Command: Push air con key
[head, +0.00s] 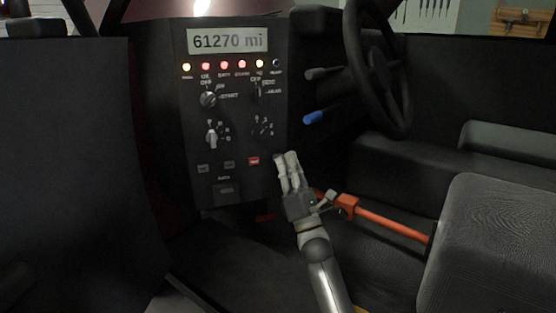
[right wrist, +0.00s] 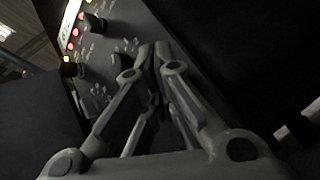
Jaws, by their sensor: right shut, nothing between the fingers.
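The dark control panel (head: 240,130) stands in the middle of the head view. Low on it is a row of three small keys: two dark ones (head: 203,168) (head: 229,165) and a red-lit one (head: 253,161) at the right. Their labels are too small to read, so I cannot tell which is the air con key. My right gripper (head: 285,157) is shut and empty, its fingertips just right of the red key, near the panel's right edge. In the right wrist view its fingers (right wrist: 155,50) meet in front of the panel and hide part of it. My left gripper is out of view.
The panel also has a mileage display (head: 228,41), a row of lights and several knobs (head: 209,99). A steering wheel (head: 385,65) and a blue-tipped lever (head: 314,118) are to the right. An orange bar (head: 390,224) runs beside my right arm to a grey seat (head: 490,245).

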